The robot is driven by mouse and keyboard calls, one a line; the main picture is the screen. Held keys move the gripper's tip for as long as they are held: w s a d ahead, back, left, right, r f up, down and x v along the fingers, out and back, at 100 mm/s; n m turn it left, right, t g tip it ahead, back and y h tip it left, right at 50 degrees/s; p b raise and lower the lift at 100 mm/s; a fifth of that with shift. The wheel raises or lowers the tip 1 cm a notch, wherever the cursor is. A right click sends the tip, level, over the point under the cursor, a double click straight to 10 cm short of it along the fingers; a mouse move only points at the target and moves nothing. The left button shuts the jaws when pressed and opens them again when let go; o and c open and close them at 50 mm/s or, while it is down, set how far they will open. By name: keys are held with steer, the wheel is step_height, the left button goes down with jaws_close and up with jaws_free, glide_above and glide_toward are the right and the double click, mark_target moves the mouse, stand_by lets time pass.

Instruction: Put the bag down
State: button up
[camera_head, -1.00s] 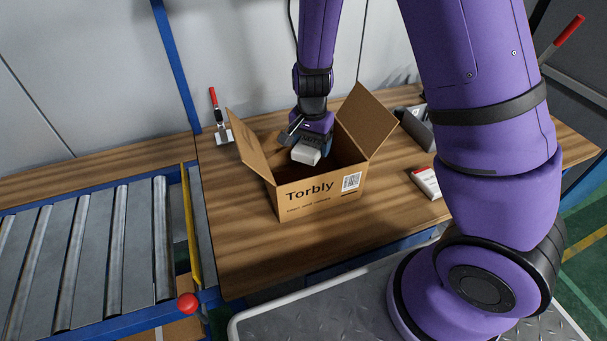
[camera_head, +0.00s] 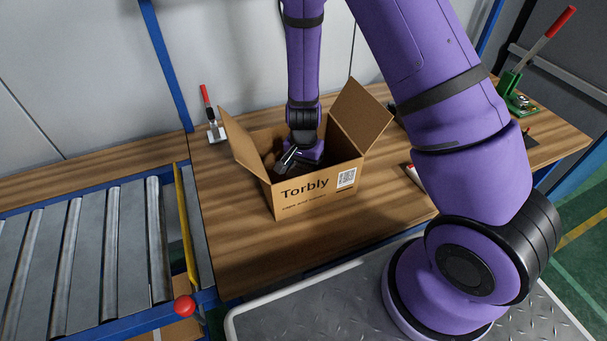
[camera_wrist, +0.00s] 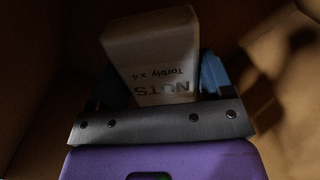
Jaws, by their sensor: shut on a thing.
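The bag (camera_wrist: 152,45) is pale, with print that reads "NUTS" and "Torbly x 4" upside down in the wrist view. My gripper (camera_wrist: 160,85) is shut on it, with blue fingertips on both sides. In the head view my gripper (camera_head: 296,158) is down inside the open cardboard box (camera_head: 316,192), which is marked "Torbly" and has a label. The bag is hidden there by the box front and my gripper. I cannot tell whether the bag touches the box floor.
The box stands on a wooden table (camera_head: 240,250) with its flaps spread. A roller conveyor (camera_head: 85,255) is at left. A red-handled tool (camera_head: 211,120) stands behind the box at left, and a green press (camera_head: 515,95) at far right. A white and red item (camera_head: 413,174) is partly hidden by my arm.

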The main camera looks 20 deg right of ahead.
steer(key=shift+f, duration=1.75)
steer(key=shift+f, duration=0.15)
steer(key=o, duration=1)
